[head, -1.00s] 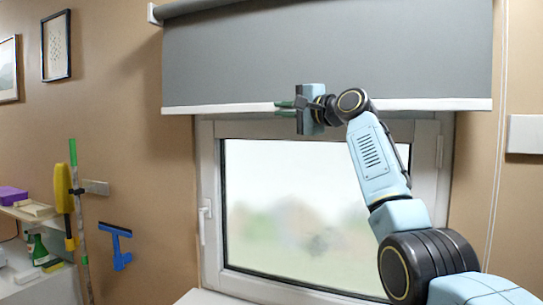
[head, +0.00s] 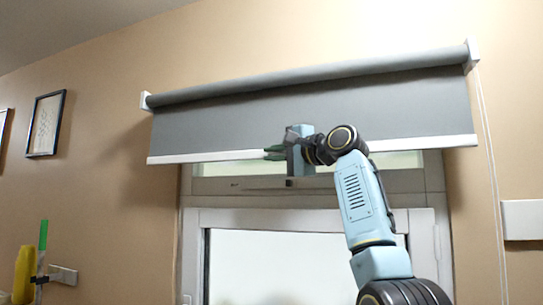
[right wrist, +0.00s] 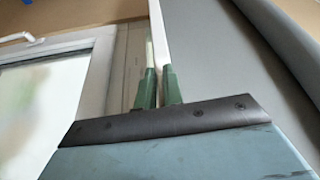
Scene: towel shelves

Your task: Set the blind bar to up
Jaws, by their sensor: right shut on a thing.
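The grey roller blind (head: 240,118) hangs partly down over the top of the window. Its white blind bar (head: 215,156) runs along the lower edge, just below the top of the window frame. My right gripper (head: 272,153) is at the middle of the bar. In the right wrist view its green fingers (right wrist: 157,88) are shut on the white bar (right wrist: 160,45), one finger on each side, with the grey fabric (right wrist: 215,50) beside it. My left gripper is in neither view.
The window (head: 270,270) with its white frame lies below the blind. A cord (head: 490,150) hangs at the right beside a white wall box (head: 522,220). A framed picture (head: 46,124) and a yellow-handled tool (head: 24,272) are at the left.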

